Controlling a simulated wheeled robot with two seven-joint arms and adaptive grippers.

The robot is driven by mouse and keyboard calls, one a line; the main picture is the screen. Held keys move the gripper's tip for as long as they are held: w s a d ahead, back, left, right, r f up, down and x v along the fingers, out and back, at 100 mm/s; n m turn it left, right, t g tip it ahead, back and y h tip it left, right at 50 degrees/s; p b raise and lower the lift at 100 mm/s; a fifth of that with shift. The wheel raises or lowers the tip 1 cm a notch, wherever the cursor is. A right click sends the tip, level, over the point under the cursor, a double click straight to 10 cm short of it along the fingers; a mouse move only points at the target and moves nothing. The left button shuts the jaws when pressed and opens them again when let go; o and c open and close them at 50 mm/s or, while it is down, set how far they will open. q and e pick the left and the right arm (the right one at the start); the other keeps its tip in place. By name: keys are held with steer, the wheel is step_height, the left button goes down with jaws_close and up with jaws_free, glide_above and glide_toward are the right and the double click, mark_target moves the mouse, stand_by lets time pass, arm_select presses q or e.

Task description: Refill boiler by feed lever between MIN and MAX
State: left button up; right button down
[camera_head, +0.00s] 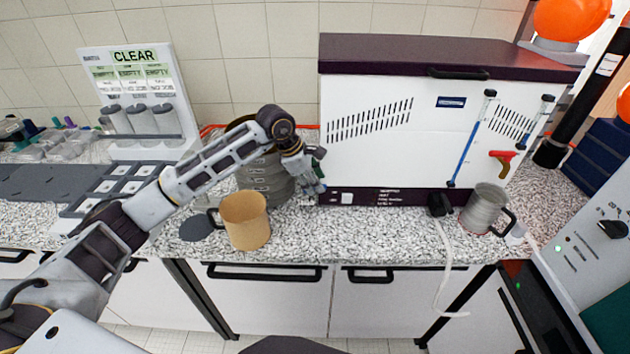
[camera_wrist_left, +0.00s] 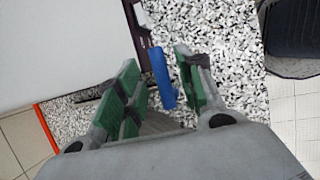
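The boiler (camera_head: 380,150) is a white cabinet with a dark purple top on the counter. A slanted gauge tube (camera_head: 466,150) on its front shows blue along most of its length; MIN and MAX marks are too small to make out. A second tube (camera_head: 537,118) stands to its right, and a red lever (camera_head: 502,156) sits on the front near them. My left gripper (camera_head: 318,172) is at the boiler's lower left corner. In the left wrist view, a blue handle (camera_wrist_left: 161,78) lies between its green, spread fingers (camera_wrist_left: 160,88). My right gripper is out of view.
A tan mug (camera_head: 245,222) stands below my left forearm, before a grey sieve stack (camera_head: 265,178). A metal jug (camera_head: 484,210) stands at the boiler's right front, beside a white hose (camera_head: 442,265). The counter before the boiler is mostly clear.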

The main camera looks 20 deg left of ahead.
arm_select(q)
steer(key=shift+w+d+f, duration=0.1)
steer(key=shift+d+f, duration=0.05)
steer(key=shift+f, duration=0.25)
jaws_close()
